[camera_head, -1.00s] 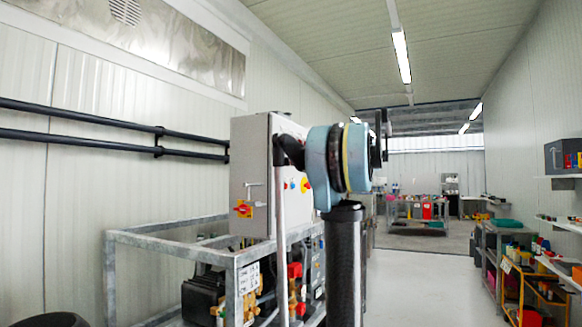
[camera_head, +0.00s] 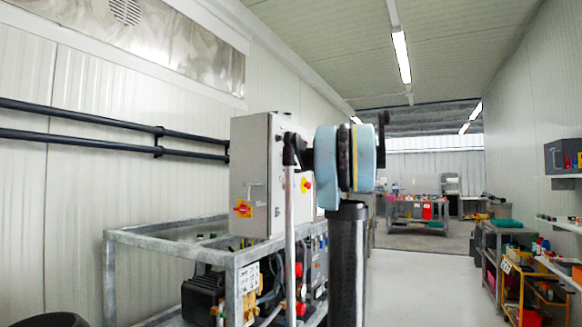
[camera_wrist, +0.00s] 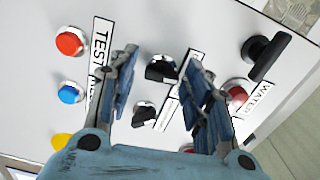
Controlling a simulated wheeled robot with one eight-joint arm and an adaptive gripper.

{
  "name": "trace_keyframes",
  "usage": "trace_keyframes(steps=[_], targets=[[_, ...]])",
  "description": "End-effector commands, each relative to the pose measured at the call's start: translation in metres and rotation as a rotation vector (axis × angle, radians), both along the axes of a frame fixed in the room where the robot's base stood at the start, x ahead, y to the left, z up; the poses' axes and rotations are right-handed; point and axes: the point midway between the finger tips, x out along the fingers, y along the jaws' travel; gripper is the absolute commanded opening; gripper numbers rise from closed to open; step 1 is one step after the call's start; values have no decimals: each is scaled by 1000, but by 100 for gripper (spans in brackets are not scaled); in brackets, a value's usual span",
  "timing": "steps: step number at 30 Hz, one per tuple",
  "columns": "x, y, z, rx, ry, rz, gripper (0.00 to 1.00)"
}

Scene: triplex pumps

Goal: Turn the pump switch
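In the wrist view, my gripper (camera_wrist: 160,58) is open over the front of a white control panel (camera_wrist: 215,22). Its two blue-grey fingers stand apart, one on each side of two black knob switches, an upper one (camera_wrist: 161,69) and a lower one (camera_wrist: 144,113). Neither finger clearly touches a knob; the depth gap is hard to judge. Which knob is the pump switch cannot be read, as the labels are partly covered. In the head view, the control box (camera_head: 252,160) stands on a metal frame, and my arm hides most of its front.
The panel also has a red button (camera_wrist: 70,41), a blue button (camera_wrist: 70,93) and a black handle (camera_wrist: 267,55) near the fingers. A metal frame (camera_head: 170,240) with pump parts stands below the box. The floor to the right (camera_head: 400,285) is clear.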

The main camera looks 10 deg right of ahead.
Motion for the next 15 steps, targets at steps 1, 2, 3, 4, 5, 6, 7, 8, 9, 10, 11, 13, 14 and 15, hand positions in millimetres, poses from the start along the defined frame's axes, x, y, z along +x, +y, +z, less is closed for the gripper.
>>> trace_keyframes(steps=[1, 2, 3, 4, 5, 6, 7, 8, 9, 10, 11, 13, 14, 15], targets=[[0, 0, 0, 0, 0, 0, 27], [0, 0, 0, 0, 0, 0, 21], [0, 0, 0, 0, 0, 0, 11], [0, 0, 0, 0, 0, 0, 6], [0, 0, 0, 0, 0, 0, 6], [0, 0, 0, 0, 0, 0, 6], [0, 0, 0, -1, 1, 0, 6], [0, 0, -1, 0, 2, 0, 6], [0, 0, -1, 4, 8, 0, 6], [0, 0, -1, 10, 16, 0, 6], [0, 0, -1, 18, 26, 0, 6], [0, 0, -1, 37, 54, 0, 6], [0, 0, -1, 43, 63, 0, 6], [0, 0, -1, 51, 73, 0, 6]])
